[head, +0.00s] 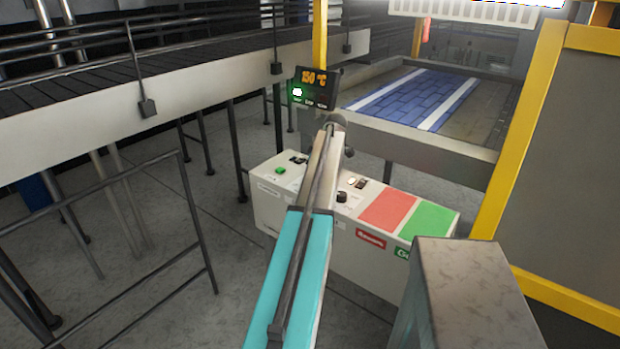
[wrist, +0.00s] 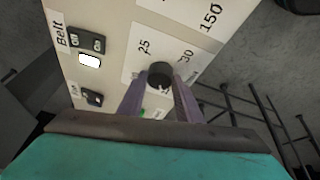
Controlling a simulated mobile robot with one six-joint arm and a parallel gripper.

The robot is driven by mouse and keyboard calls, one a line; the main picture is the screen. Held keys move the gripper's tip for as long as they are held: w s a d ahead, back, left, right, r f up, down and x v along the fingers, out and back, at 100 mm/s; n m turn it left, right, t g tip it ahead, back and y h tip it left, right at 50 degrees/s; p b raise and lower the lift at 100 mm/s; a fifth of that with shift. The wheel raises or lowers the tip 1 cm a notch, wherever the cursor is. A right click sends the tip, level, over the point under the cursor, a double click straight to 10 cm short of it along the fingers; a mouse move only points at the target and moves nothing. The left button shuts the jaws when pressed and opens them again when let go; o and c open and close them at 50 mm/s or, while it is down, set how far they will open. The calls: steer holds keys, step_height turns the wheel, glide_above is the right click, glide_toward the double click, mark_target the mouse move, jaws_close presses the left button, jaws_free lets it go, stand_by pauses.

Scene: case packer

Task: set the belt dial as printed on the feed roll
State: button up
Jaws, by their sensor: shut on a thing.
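A round black dial knob (wrist: 159,70) stands on the pale control panel in the wrist view. The printed marks 25, 30 and 150 lie around and beyond it. My gripper (wrist: 160,82) is shut on this knob, one finger on each side. The knob's pointer cannot be made out. A panel label reading "Belt" (wrist: 60,29) is at the upper left, beside a black switch (wrist: 97,42) marked On and a lit white lamp (wrist: 89,61). In the head view my arm hides the gripper over the control box (head: 268,205). No printed feed roll can be identified.
The control box has a red pad (head: 388,210) and a green pad (head: 428,221). A display (head: 315,87) reads 150 °C above a green light. A blue bed with white strips (head: 415,98) lies behind. Dark railings (head: 180,150) stand left; a yellow-framed guard (head: 575,150) stands right.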

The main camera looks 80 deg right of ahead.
steer(key=o, duration=1)
steer(key=shift+s, duration=0.1)
steer(key=shift+o, duration=0.2)
steer(key=shift+r, duration=0.1)
steer(key=b+v, duration=0.3)
steer(key=v, duration=1)
steer(key=shift+r, duration=0.3)
steer(key=shift+s+a, duration=0.1)
